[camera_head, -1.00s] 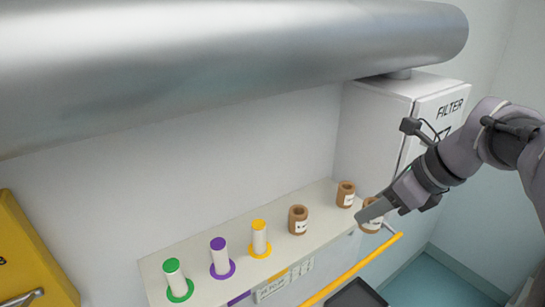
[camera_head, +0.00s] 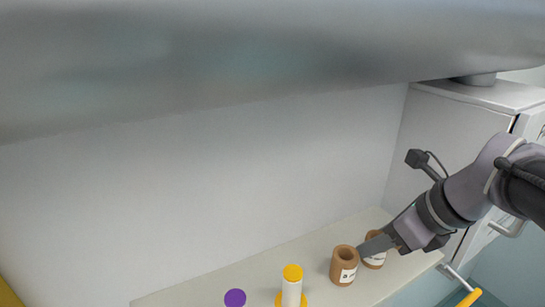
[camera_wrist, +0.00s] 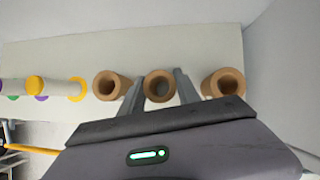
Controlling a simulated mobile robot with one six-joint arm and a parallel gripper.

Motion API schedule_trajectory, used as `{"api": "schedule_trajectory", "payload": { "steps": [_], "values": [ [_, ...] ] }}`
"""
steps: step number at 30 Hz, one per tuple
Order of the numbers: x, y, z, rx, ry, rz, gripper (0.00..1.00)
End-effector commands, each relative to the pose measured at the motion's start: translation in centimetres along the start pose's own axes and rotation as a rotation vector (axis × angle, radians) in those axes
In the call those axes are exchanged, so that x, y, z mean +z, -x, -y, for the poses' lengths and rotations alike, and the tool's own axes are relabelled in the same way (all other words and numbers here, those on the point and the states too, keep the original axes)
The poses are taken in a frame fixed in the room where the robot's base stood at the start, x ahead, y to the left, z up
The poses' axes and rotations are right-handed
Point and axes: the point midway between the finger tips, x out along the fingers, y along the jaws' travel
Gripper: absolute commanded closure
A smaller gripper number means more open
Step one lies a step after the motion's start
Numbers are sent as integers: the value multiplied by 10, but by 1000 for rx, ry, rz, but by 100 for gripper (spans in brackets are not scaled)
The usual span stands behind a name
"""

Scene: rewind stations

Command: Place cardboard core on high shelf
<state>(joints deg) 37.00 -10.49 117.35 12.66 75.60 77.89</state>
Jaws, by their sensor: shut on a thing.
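My gripper (camera_head: 368,247) is shut on a brown cardboard core (camera_head: 376,262) with a white label. The wrist view shows this core (camera_wrist: 160,86) upright between my two fingers, its open top facing the camera. It is in line with two other brown cores on the pale shelf (camera_head: 235,280), one on each side. Its base looks level with theirs, but contact with the shelf is hard to confirm. The left neighbour core (camera_head: 343,268) stands close beside it. The right neighbour core (camera_wrist: 223,84) shows only in the wrist view; my gripper likely hides it in the head view.
A yellow-topped spool (camera_head: 292,285) and a purple-topped spool (camera_head: 235,298) stand further left on the shelf. A large metal pipe (camera_head: 230,70) hangs above. A white cabinet (camera_head: 455,130) closes off the right end.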

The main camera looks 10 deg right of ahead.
Motion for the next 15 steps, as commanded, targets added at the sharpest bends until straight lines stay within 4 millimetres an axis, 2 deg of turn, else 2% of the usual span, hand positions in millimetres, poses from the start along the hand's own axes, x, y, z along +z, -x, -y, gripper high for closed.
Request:
{"api": "schedule_trajectory", "payload": {
  "steps": [3,4,6,15],
  "values": [
    [2,3,0,0,0,0,100],
    [2,3,0,1,0,0,55],
    [2,3,0,1,0,0,42],
    [2,4,1,1,0,0,40]
  ]
}}
